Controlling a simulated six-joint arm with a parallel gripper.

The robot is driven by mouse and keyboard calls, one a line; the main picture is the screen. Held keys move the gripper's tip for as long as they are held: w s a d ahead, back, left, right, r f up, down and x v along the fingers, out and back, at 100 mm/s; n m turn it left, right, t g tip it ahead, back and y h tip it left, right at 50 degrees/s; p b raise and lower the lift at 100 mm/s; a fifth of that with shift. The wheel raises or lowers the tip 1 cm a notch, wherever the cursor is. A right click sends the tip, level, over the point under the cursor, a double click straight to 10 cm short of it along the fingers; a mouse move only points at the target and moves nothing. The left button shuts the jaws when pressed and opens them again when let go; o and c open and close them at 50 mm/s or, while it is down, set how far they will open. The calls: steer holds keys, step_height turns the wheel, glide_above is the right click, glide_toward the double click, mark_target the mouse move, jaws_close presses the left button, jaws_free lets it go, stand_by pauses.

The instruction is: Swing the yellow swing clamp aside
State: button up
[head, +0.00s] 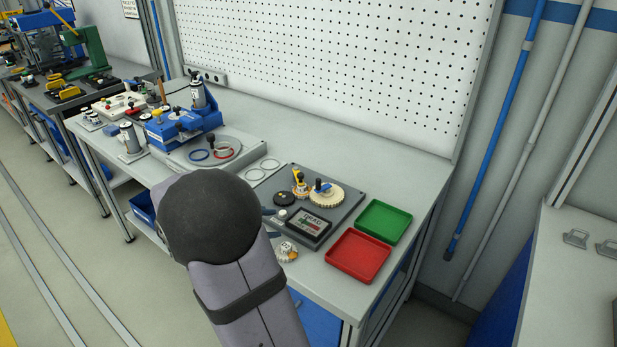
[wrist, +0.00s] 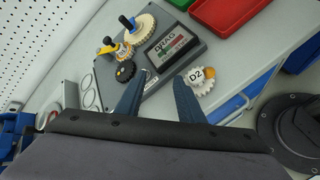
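The yellow swing clamp (head: 299,178), with a dark knob on top, stands on the grey fixture plate (head: 347,212). It also shows in the wrist view (wrist: 107,46), at the plate's upper left, over a white gear. Its exact angle over that gear is too small to tell. A blue clamp (head: 320,187) with a black knob stands next to it over a cream gear (wrist: 144,28). My gripper (wrist: 160,90) is open, fingers spread, with nothing held between them. It is apart from the yellow clamp, near the plate's front edge; my arm hides part of the bench in the head view.
A white gear marked D2 (wrist: 203,82) lies off the plate near the right finger. A black gear (head: 284,199) and a DRAG display box (head: 308,222) sit on the plate. Red (head: 358,255) and green (head: 384,221) trays stand to the right. Bare bench lies behind the plate.

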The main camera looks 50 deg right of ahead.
mark_target(298, 177)
steer(key=w+d+n+h+b, duration=0.1)
steer(key=d+n+h, duration=0.1)
steer(key=d, duration=0.3)
steer(key=w+d+n+h+b, duration=0.2)
steer(key=d+n, duration=0.2)
steer(key=d, duration=0.1)
steer(key=w+d+n+h+b, duration=0.1)
steer(key=d+n+h, duration=0.1)
steer(key=d, duration=0.3)
steer(key=shift+w+r+n+t+h+b, duration=0.15)
steer(key=shift+n+t+h+b, duration=0.2)
steer(key=shift+n, duration=0.35)
steer(key=shift+w+d+r+n+t+h, duration=0.15)
steer(key=shift+w+d+n+t+h, duration=0.1)
steer(key=shift+d+n, duration=0.25)
steer(key=shift+d+p, duration=0.7)
steer(key=shift+d, duration=2.9)
jaws_close()
